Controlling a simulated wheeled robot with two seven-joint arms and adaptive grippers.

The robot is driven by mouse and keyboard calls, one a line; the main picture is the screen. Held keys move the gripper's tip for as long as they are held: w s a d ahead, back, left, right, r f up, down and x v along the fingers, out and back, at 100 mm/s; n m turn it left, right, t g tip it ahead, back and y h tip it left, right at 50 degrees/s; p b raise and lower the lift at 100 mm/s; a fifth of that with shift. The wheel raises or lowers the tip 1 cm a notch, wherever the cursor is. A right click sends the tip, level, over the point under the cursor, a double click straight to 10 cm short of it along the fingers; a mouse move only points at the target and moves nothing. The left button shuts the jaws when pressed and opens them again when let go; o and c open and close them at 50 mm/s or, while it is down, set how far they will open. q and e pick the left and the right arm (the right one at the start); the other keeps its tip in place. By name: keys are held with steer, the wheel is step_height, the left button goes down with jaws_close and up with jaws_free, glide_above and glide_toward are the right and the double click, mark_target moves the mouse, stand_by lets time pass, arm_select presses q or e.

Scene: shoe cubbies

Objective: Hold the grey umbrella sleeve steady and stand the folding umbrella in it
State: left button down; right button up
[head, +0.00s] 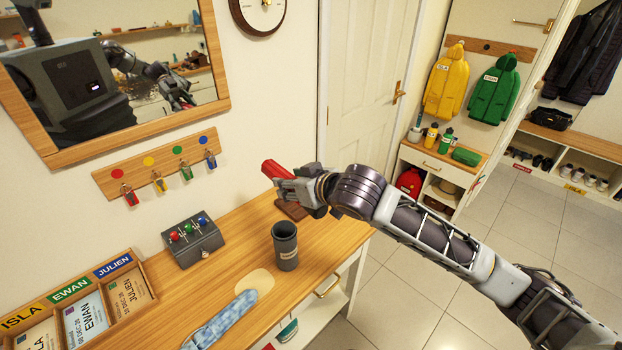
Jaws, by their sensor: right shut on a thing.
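The grey umbrella sleeve (286,250) stands upright on the wooden console top, a dark cylinder with its open mouth facing up and a pale label on its side. It looks empty from here. My right gripper (284,181) is shut on a red folding umbrella (273,169), whose red end sticks out to the left of the fingers. The umbrella is above the console and behind the sleeve, apart from it. The rest of the umbrella is hidden by the gripper. My left gripper is not in view.
A blue patterned long item (222,322) and a beige patch (256,281) lie left of the sleeve. A grey box with coloured knobs (193,242) stands at the wall, near a name-card tray (130,294). A brown block (291,209) is below my right gripper.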

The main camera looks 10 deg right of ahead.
steer(key=shift+s+a+r+n+g+y, duration=0.25)
steer(key=shift+a+r+n+y, duration=0.15)
steer(key=shift+a+n+y, duration=0.15)
steer(key=shift+s+a+r+n+g+y, duration=0.25)
steer(key=shift+a+r+n+y, duration=0.2)
steer(key=shift+a, duration=0.15)
steer(key=shift+w+a+r+n+g+y, duration=0.15)
steer(key=shift+a+r+n+g+y, duration=0.1)
steer(key=shift+n+g+y, duration=0.25)
